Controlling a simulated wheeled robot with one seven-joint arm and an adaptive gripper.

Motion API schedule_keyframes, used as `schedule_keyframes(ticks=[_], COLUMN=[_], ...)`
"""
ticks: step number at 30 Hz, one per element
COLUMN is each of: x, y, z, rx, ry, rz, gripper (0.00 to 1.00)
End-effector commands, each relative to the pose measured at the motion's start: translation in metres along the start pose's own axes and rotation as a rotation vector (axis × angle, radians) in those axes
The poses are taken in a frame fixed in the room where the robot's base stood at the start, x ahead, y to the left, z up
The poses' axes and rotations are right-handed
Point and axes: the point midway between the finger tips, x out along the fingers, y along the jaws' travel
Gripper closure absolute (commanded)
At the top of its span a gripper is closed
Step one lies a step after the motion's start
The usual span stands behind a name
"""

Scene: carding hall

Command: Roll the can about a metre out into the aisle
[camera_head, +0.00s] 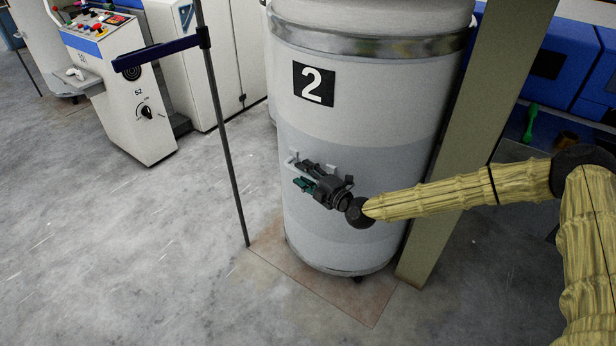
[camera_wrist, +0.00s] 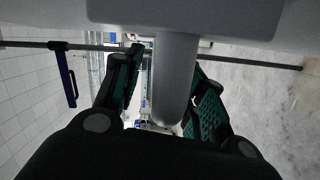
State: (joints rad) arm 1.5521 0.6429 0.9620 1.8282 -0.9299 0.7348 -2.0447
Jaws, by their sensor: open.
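The can (camera_head: 360,120) is a tall grey-white drum with a black "2" plate and a metal band near its top. It stands upright on the floor. A pale handle (camera_head: 291,162) sticks out of its side. My gripper (camera_head: 303,175) is at this handle, in front of the can's middle. In the wrist view the handle (camera_wrist: 175,80) lies between my two green-padded fingers, which are apart. The can's wall (camera_wrist: 185,18) fills the top of that view. I cannot tell whether either finger touches the handle.
A thin dark pole (camera_head: 222,130) with a blue bar (camera_head: 155,53) stands close left of the can. A beige post (camera_head: 480,130) stands close right. A brownish floor patch (camera_head: 350,302) lies under the can. A control console (camera_head: 120,90) is further left. The left and front floor is clear.

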Motion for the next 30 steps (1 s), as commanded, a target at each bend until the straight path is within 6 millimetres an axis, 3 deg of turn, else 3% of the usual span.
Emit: schedule_keyframes(ticks=[4, 11, 30], x=[-0.0002, -0.0004, 0.0044], y=[-0.0001, -0.0002, -0.0017], z=[-0.0001, -0.0001, -0.0073], rx=[0.0, 0.0, 0.001], ry=[0.0, 0.0, 0.003], rz=[0.0, 0.0, -0.003], gripper=[0.59, 0.99, 1.0])
